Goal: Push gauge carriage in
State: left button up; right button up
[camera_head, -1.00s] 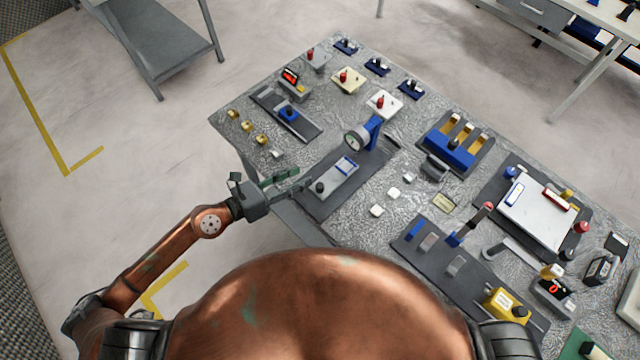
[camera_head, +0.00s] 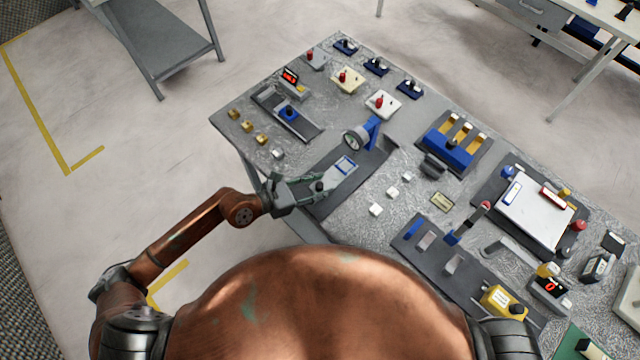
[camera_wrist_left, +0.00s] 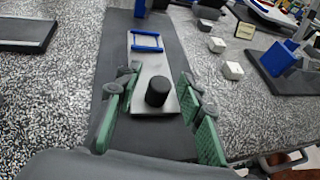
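The gauge carriage (camera_head: 341,170) is a light grey slide plate with a blue frame and a black knob (camera_head: 319,187), on a dark base (camera_head: 352,189). A round dial gauge (camera_head: 355,139) on a blue post stands at the far end of the base. My left gripper (camera_head: 318,188) is open at the near end of the carriage. In the left wrist view, its green-padded fingers (camera_wrist_left: 158,120) stand apart on either side of the carriage's near end, and the black knob (camera_wrist_left: 158,91) is between them. I cannot tell whether either finger touches. My right gripper is not in view.
White cubes (camera_head: 393,191) lie to the right of the base. A blue fixture (camera_head: 451,151) and a dark panel with levers stand further right.

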pick_arm(q)
jog(key=shift+c, duration=0.3)
grip_shut()
dwell(0.4)
